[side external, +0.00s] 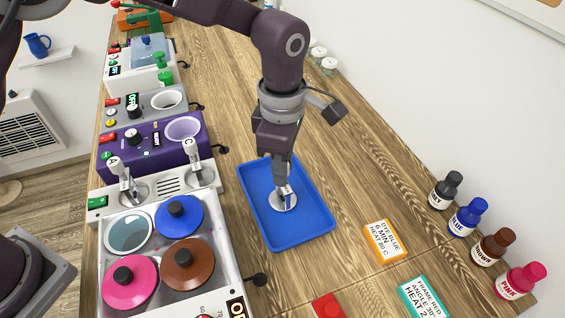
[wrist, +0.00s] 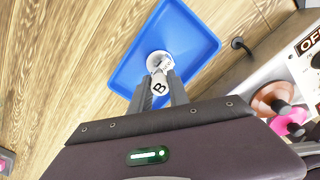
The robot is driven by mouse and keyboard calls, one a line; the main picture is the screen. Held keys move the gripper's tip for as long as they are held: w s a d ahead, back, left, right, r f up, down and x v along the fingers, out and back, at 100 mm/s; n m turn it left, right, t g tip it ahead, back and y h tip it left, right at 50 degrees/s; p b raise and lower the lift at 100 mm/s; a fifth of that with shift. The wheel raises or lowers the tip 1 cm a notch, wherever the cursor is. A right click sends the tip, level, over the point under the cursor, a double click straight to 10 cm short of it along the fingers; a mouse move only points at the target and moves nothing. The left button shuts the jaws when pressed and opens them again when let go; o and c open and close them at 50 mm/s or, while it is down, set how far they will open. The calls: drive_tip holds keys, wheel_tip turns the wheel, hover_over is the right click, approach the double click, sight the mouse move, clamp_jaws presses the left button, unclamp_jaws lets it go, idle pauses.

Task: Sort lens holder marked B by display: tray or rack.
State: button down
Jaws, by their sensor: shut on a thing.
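The lens holder marked B (wrist: 159,88) is a white piece with a black B and a round pale base. My gripper (wrist: 158,76) is shut on its upright part. In the side view the holder's round base (side external: 283,202) is within the blue tray (side external: 303,233), low over or on its floor; I cannot tell whether it touches. My gripper (side external: 284,188) points down there. The tray also shows in the wrist view (wrist: 193,32). Holders marked A (side external: 115,166) and C (side external: 190,148) stand on the white rack-like panel (side external: 207,183) at left.
A heater with coloured lids (side external: 188,262) stands left of the tray. An orange card block (side external: 385,241), a teal card block (side external: 424,298) and a red object (side external: 327,306) lie nearby. Dye bottles (side external: 466,218) line the right.

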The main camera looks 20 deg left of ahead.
drive_tip(key=shift+f, duration=0.1)
drive_tip(key=c, duration=1.2)
unclamp_jaws()
drive_tip(key=shift+o, duration=0.2)
drive_tip(key=o, duration=0.3)
drive_tip(key=shift+r, duration=3)
